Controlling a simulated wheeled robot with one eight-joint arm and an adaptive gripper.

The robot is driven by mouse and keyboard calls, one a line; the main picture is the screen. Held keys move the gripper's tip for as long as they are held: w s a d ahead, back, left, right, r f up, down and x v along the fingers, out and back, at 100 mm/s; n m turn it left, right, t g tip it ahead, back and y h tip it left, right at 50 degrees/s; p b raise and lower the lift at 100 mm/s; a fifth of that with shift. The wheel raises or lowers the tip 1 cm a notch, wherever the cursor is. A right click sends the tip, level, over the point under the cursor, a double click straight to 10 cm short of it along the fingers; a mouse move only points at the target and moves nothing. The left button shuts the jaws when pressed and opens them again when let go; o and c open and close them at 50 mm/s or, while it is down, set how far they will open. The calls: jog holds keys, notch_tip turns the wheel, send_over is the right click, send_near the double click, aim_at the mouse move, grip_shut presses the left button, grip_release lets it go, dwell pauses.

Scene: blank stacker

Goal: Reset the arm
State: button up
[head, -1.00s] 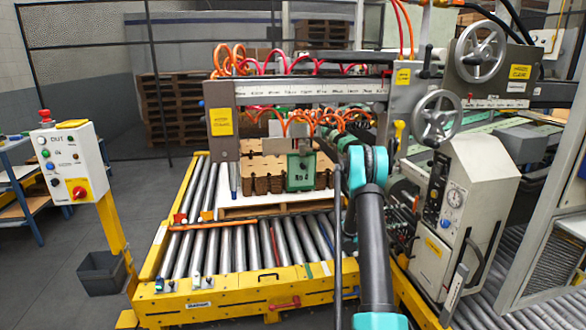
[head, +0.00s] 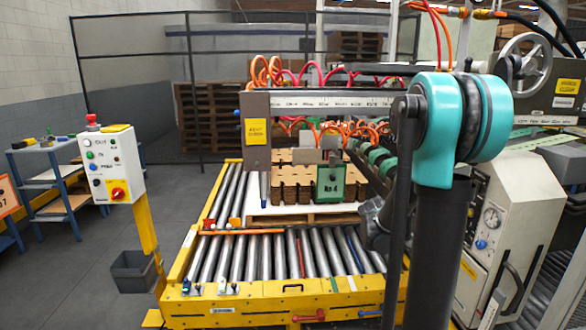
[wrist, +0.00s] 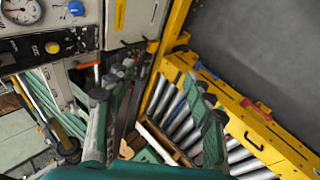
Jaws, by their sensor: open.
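My arm (head: 435,170), with its large teal joint, stands folded upright at the right of the head view. My gripper (wrist: 155,108) shows in the wrist view with its two dark green and grey fingers spread apart and nothing between them. It hangs above the yellow-framed roller conveyor (wrist: 265,130), apart from it. In the head view the hand is mostly hidden behind my arm.
The roller conveyor (head: 290,298) carries a pallet of brown cardboard blanks with a green No 4 block (head: 330,185). The stacker machine (head: 500,210) stands close at right.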

jog(key=s+a+f+m+y, duration=0.2)
jog(key=s+a+f+y, duration=0.2)
jog(key=s+a, duration=1.4)
jog(key=s+y, duration=0.2)
jog(key=y, duration=0.1)
jog(key=shift+s+a+m+t, duration=0.2)
jog(key=shift+s+m+t, duration=0.1)
jog(key=shift+m, duration=0.1)
